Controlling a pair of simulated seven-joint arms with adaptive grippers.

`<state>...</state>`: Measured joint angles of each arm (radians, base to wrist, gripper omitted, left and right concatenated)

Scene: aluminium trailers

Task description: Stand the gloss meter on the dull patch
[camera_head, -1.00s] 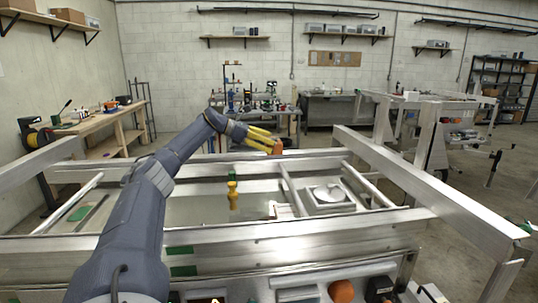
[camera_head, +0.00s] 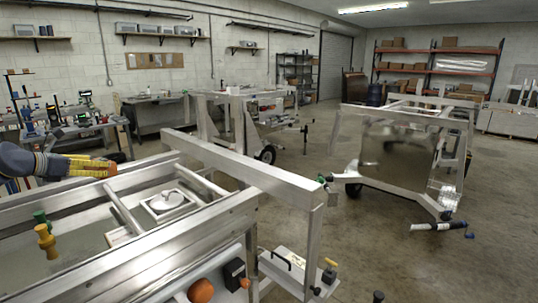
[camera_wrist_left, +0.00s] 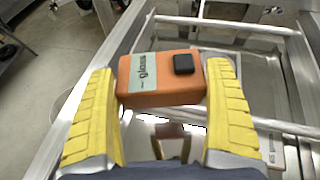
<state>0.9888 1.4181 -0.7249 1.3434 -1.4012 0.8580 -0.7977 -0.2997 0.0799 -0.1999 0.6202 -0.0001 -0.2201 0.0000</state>
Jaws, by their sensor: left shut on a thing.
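The gloss meter (camera_wrist_left: 150,90) is an orange block with a pale "gloss" label and a black button, held between the yellow fingers of my left gripper (camera_wrist_left: 162,72) in the left wrist view. In the head view the left gripper (camera_head: 92,168) is at the left edge, above the trailer frame. The meter shows there only as a small orange end at the fingertips. It is in the air, with its reflection in the shiny panel below in the wrist view. I cannot make out the dull patch. My right gripper is not in view.
The near trailer's aluminium rail (camera_head: 245,172) and crossbars stand up around its bed. An orange ball (camera_head: 201,290) lies at the front. Another trailer (camera_head: 398,150) stands right.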

